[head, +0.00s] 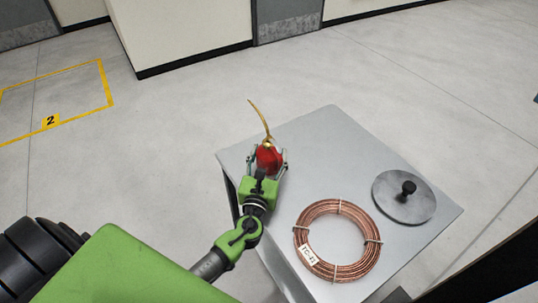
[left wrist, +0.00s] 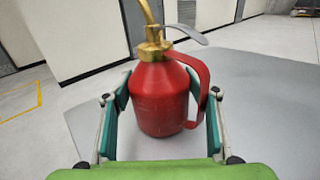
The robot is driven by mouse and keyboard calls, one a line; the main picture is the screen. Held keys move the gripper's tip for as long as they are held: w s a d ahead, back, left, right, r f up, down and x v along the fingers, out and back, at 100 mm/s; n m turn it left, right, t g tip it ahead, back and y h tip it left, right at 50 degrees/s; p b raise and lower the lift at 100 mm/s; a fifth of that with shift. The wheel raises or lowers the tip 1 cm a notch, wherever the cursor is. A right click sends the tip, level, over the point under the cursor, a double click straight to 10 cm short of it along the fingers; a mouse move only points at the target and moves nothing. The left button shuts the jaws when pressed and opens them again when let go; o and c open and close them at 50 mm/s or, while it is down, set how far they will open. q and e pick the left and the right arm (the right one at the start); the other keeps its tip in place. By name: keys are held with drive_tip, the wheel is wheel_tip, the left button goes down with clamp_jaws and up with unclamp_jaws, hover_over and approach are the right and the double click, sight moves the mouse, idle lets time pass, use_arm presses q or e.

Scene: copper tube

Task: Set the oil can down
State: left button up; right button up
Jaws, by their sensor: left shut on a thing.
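A red oil can (head: 269,158) with a brass neck and a long curved brass spout is upright at the far left part of the grey metal table (head: 300,140). It also shows in the left wrist view (left wrist: 159,98), with its red handle on the right and a grey lever on top. My left gripper (head: 269,160) is shut on the can, one finger on each side of its body. In the left wrist view the can's base is over the table top; I cannot tell whether it touches. My right gripper is not in view.
A copper tube coil (head: 338,240) with a white tag lies at the table's near middle. A round grey lid-like disc (head: 404,196) with a black knob lies to its right. The table top between the can and the disc is clear.

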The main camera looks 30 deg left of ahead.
use_arm(q)
drive_tip(key=o, duration=1.4)
drive_tip(key=shift+f, duration=0.1)
drive_tip(key=shift+o, duration=0.2)
drive_tip(key=shift+s, duration=0.2)
drive_tip(key=b+v, duration=0.1)
drive_tip(key=v, duration=0.9)
drive_tip(key=shift+s+d, duration=0.15)
drive_tip(key=shift+s, duration=0.2)
drive_tip(key=shift+s+d+b, duration=0.1)
drive_tip(key=shift+s+b, duration=0.2)
drive_tip(key=shift+s, duration=0.15)
